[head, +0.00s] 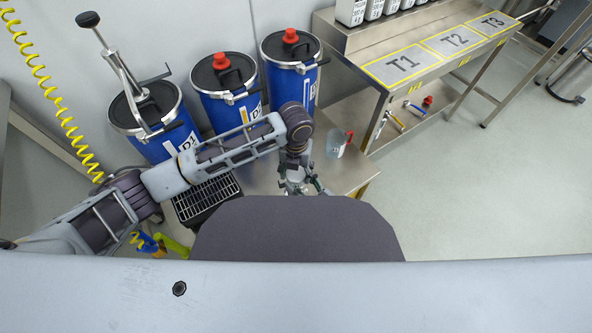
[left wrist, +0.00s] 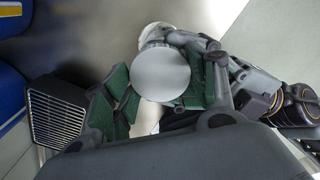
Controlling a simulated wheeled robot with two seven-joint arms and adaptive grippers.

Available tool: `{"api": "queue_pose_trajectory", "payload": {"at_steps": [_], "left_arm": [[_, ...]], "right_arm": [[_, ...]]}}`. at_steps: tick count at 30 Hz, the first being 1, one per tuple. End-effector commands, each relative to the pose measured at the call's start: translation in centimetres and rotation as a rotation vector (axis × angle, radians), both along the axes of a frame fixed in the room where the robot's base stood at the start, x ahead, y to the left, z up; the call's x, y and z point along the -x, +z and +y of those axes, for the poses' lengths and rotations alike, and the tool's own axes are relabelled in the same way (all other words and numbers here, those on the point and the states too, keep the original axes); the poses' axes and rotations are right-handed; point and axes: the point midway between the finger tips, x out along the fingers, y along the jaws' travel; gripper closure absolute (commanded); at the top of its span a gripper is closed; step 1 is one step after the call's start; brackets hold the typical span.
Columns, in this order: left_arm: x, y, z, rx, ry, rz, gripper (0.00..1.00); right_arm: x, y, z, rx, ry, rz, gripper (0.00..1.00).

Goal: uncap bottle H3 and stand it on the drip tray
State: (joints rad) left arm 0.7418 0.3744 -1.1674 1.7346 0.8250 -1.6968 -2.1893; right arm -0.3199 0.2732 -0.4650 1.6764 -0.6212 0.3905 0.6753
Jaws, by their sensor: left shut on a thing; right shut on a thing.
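My left gripper (head: 294,178) is at the steel table, partly hidden behind its own wrist in the head view. In the left wrist view its green-padded fingers (left wrist: 158,90) are closed around a pale round cap (left wrist: 161,74). A white bottle (left wrist: 155,33) shows just behind and beneath the cap; its label is hidden, so I cannot read H3. My right gripper (left wrist: 213,72) comes in from the right and is shut on the bottle, mostly hidden. The black slatted drip tray (head: 208,198) lies left of the grippers; it also shows in the left wrist view (left wrist: 58,112).
A clear bottle with a red top (head: 336,146) stands right of my left wrist on the steel table (head: 358,172). A bench (head: 400,66) marked T1, T2, T3 is at the upper right, with white bottles (head: 350,10) above.

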Motion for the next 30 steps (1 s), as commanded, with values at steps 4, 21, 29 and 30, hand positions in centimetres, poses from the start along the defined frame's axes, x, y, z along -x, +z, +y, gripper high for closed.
{"api": "queue_pose_trajectory", "payload": {"at_steps": [4,21,29,30], "left_arm": [[-0.01,0.0,-0.02,0.001,0.047,0.0,0.71],[0.01,0.03,-0.05,0.002,0.297,0.001,0.71],[0.01,0.03,-0.04,0.001,0.294,0.001,0.26],[0.01,0.03,-0.04,0.001,0.294,0.001,0.21]], "right_arm": [[0.01,-0.02,0.01,0.0,0.0,0.0,1.0],[-0.01,-0.02,0.01,0.001,-0.001,0.001,1.0],[0.0,-0.02,0.01,0.001,-0.001,0.001,1.0],[0.0,-0.02,0.01,0.001,-0.001,0.001,1.0]]}}
